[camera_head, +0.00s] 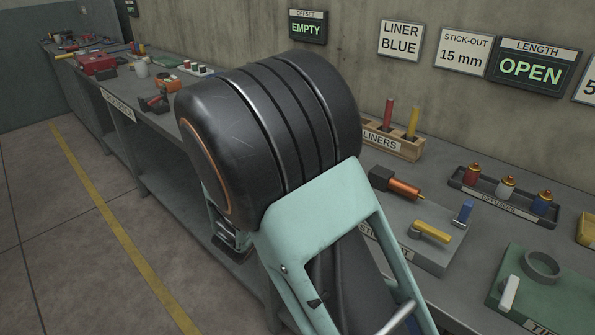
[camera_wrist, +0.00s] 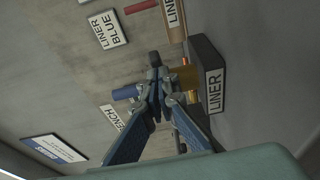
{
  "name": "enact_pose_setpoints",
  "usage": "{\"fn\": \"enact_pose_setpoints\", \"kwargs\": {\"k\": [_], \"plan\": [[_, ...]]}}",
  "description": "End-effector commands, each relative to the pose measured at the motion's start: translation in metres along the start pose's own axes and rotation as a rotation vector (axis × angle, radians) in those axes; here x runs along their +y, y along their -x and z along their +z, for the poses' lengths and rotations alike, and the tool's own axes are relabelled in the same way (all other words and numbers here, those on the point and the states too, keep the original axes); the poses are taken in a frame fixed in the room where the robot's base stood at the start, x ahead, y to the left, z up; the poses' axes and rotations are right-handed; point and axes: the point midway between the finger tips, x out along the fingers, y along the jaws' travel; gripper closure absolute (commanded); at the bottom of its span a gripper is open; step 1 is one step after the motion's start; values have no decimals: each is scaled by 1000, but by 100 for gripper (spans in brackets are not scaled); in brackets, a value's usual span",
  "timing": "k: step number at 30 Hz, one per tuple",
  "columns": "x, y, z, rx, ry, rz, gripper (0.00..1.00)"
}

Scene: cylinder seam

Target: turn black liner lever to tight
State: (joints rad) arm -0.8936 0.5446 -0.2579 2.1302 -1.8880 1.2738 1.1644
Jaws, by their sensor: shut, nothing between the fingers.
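In the wrist view my gripper (camera_wrist: 156,68) is shut and empty, its fingertips together. It is in front of a dark block (camera_wrist: 208,55) with a white LINER label (camera_wrist: 215,90). A brass-coloured piece (camera_wrist: 186,76) shows between the fingertips and this block. I cannot make out a black liner lever in either view; part of the block's near side is behind my gripper. In the head view my own arm fills the middle and hides the gripper and the bench behind it.
In the head view a yellow lever (camera_head: 431,232) and a small blue lever (camera_head: 463,213) are on a grey fixture (camera_head: 428,258). A blue cylinder (camera_wrist: 128,92) is left of the fingers.

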Motion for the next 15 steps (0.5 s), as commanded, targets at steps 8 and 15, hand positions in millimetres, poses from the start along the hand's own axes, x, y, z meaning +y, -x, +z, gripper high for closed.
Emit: {"fn": "enact_pose_setpoints", "kwargs": {"k": [8, 15], "plan": [[-4, -13, 20, -12, -2, 1, 100], [-2, -18, 27, -11, -2, 0, 100]]}}
